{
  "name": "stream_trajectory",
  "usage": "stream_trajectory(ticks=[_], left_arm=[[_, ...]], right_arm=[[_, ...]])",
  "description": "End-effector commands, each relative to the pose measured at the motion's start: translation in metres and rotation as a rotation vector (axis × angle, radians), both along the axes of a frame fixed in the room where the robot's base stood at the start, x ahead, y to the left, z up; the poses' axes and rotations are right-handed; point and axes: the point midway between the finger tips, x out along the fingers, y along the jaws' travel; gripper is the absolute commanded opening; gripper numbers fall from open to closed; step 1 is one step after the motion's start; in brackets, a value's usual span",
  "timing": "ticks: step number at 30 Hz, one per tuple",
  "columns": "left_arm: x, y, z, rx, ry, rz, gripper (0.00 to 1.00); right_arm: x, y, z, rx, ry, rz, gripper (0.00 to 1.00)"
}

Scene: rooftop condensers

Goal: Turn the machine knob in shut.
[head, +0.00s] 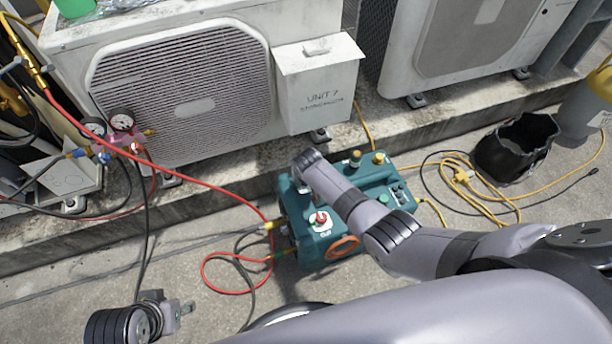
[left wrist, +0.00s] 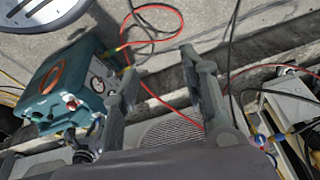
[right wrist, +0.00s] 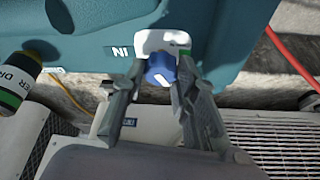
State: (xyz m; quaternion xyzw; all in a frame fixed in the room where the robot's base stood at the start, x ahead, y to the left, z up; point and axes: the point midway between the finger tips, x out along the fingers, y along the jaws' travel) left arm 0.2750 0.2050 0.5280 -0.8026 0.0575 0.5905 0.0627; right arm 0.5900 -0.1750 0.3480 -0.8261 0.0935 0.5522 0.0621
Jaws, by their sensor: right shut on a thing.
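The teal machine (head: 318,245) stands on the concrete in front of the condenser; it also shows in the left wrist view (left wrist: 78,70). In the right wrist view its blue knob (right wrist: 158,72) sits on a white plate beside the letters IN. My right gripper (right wrist: 161,64) is shut on this knob, one finger on each side. In the head view my right arm hides the blue knob. A red knob (head: 320,218) on a white plate shows on the machine's top. My left gripper (left wrist: 160,66) is open and empty, apart from the machine; the head view shows it low at left (head: 178,312).
A red hose (head: 215,265) and dark cables lie left of the machine. A gauge manifold (head: 118,140) hangs before the condenser (head: 190,90). A black bag (head: 512,150), yellow cord (head: 470,185) and grey cylinder (head: 585,110) stand or lie at right.

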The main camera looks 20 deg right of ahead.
Motion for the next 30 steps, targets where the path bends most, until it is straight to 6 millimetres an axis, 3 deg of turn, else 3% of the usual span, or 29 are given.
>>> stream_trajectory(ticks=[8, 15, 30], left_arm=[[-0.005, 0.001, 0.014, -0.001, -0.012, 0.001, 0.4], [-0.004, 0.001, 0.004, -0.001, -0.01, 0.001, 0.4], [-0.004, 0.001, -0.001, -0.001, -0.01, 0.001, 0.4]], right_arm=[[0.001, 0.003, -0.002, 0.002, 0.001, -0.245, 0.0], [0.001, 0.004, -0.002, 0.002, 0.001, -0.402, 0.0], [0.001, 0.003, 0.0, 0.001, 0.001, -0.52, 0.0]])
